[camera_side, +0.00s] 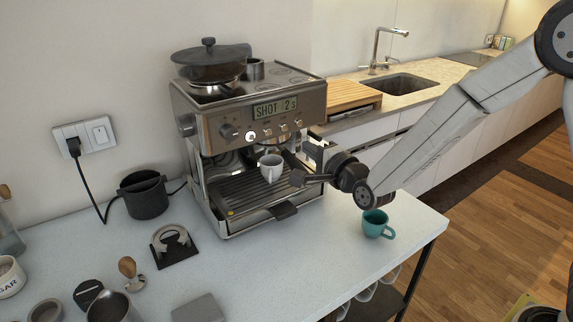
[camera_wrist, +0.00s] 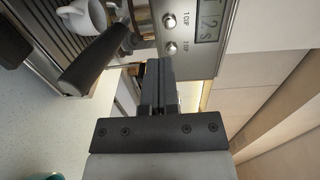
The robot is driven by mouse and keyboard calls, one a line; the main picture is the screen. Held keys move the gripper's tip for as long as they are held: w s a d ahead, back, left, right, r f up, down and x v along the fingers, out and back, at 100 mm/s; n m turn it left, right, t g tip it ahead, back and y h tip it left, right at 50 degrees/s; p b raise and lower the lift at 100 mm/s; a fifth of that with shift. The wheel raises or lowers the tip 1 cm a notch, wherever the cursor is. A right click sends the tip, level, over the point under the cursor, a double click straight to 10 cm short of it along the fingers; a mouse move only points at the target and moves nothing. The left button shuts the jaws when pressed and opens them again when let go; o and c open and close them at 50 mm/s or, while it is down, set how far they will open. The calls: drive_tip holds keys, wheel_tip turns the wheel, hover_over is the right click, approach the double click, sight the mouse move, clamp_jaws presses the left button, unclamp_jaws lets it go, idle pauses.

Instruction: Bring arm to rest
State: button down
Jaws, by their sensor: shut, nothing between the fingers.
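My gripper (camera_side: 306,177) is in front of the right side of the espresso machine (camera_side: 218,128), close to its front panel. In the wrist view my gripper (camera_wrist: 157,70) has its two dark fingers together with nothing between them. The machine's display reads "SHOT 2s". A white cup (camera_side: 271,168) stands on the drip tray under the brew head; it also shows in the wrist view (camera_wrist: 84,16). A dark handle (camera_wrist: 92,64) sticks out beside my fingers in the wrist view. I cannot tell whether they touch it.
A teal mug (camera_side: 375,224) stands near the counter's right edge, below my arm. A knock box (camera_side: 143,195), a black holder (camera_side: 174,246), a tamper (camera_side: 130,272) and a metal jug (camera_side: 110,307) stand on the left. A sink (camera_side: 399,84) is behind.

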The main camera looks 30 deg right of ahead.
drive_tip(key=s+d+f+n+g, duration=0.2)
drive_tip(key=s+f+n+g, duration=0.1)
drive_tip(key=s+n+g, duration=0.2)
drive_tip(key=s+d+f+n+g, duration=0.3)
drive_tip(key=s+n, duration=0.4)
drive_tip(key=s, duration=0.3)
drive_tip(key=s+d+f+n+g, duration=0.3)
drive_tip(key=s+f+n+g, duration=0.2)
drive_tip(key=s+n+g, duration=0.1)
drive_tip(key=shift+s+f+g, duration=0.2)
drive_tip(key=shift+s+g, duration=0.4)
drive_tip(key=shift+s, duration=0.25)
idle(5.0)
